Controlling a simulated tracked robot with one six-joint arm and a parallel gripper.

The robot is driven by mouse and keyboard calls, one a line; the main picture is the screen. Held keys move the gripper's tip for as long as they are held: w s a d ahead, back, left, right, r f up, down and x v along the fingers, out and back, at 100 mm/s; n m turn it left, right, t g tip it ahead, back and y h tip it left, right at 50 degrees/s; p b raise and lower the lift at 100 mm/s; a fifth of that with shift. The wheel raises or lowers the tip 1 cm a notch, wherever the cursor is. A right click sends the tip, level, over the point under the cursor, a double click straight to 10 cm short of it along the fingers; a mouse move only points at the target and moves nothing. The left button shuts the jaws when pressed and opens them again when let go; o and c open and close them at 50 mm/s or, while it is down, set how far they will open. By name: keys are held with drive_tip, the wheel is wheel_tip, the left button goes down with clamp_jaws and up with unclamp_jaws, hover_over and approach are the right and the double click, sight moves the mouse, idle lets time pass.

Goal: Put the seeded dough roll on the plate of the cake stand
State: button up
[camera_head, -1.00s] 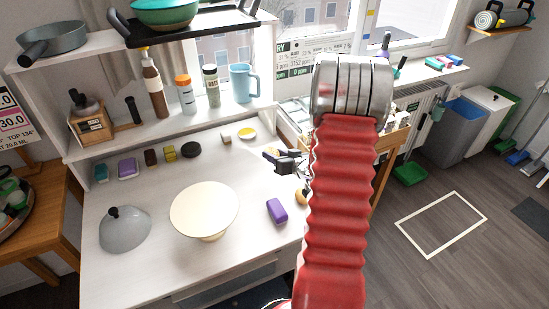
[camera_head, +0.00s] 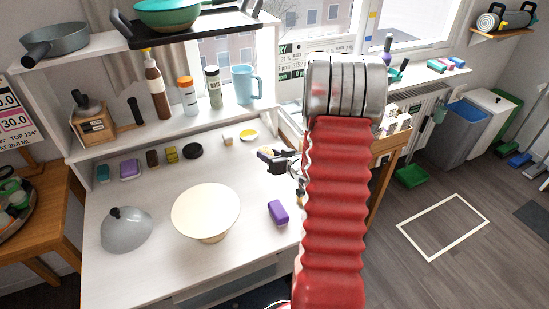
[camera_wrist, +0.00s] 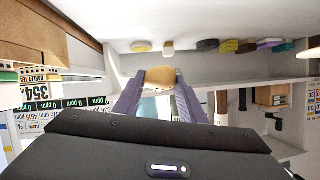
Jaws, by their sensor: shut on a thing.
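The seeded dough roll (camera_wrist: 160,76) is a tan rounded piece between the two purple fingertips of my gripper (camera_wrist: 158,84) in the wrist view; its seeds are too small to make out. In the head view my gripper (camera_head: 274,158) is above the back right of the white table, partly hidden by my red arm. The cake stand (camera_head: 205,210) has a round cream plate, bare on top, and stands to the left and nearer the front. My gripper is shut on the roll, apart from the stand.
A grey dome lid (camera_head: 125,230) sits left of the stand. A purple block (camera_head: 278,212) lies to its right. Small items, including a dark puck (camera_head: 193,151) and a yellow disc (camera_head: 248,135), line the back. A shelf (camera_head: 120,136) with bottles stands behind.

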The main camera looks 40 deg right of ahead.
drive_tip(key=w+a+r, duration=0.3)
drive_tip(key=w+a, duration=0.1)
drive_tip(key=a, duration=0.4)
drive_tip(key=w+a+r, duration=0.3)
drive_tip(key=w+a, duration=0.1)
drive_tip(key=a, duration=0.5)
drive_tip(key=a+r+n+y, duration=0.1)
drive_tip(key=a+r, duration=0.1)
drive_tip(key=a, duration=0.7)
drive_tip(key=s+a+r, duration=0.1)
drive_tip(key=a, duration=0.8)
drive_tip(key=shift+a+r+n+y, duration=0.35)
drive_tip(key=shift+a+n+y, duration=0.05)
drive_tip(key=shift+s, duration=0.1)
